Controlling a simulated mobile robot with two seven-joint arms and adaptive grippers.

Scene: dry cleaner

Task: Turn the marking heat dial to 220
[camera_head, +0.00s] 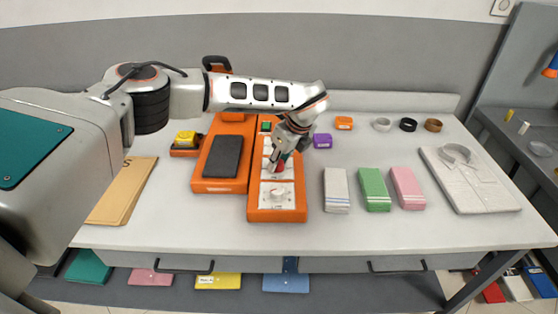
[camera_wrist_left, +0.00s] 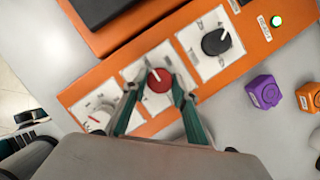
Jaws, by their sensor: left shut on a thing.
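An orange control box (camera_head: 254,210) stands on the table, with a column of dials on white plates. In the left wrist view, a red dial (camera_wrist_left: 158,79) with a pale pointer line sits between a white dial (camera_wrist_left: 98,118) and a black dial (camera_wrist_left: 216,41). My left gripper (camera_head: 279,160) reaches down onto the box, its fingers shut on the sides of the red dial. The fingers also show in the left wrist view (camera_wrist_left: 156,88). The scale numbers and labels are too small to read, so I cannot tell which dial is the marking heat one.
A dark plate on an orange base (camera_head: 222,186) stands left of the box. White, green (camera_head: 374,189) and pink cloth stacks lie to the right. A purple block (camera_head: 322,141) is close behind the gripper. A folded shirt (camera_head: 470,185) lies at far right. The table's front strip is clear.

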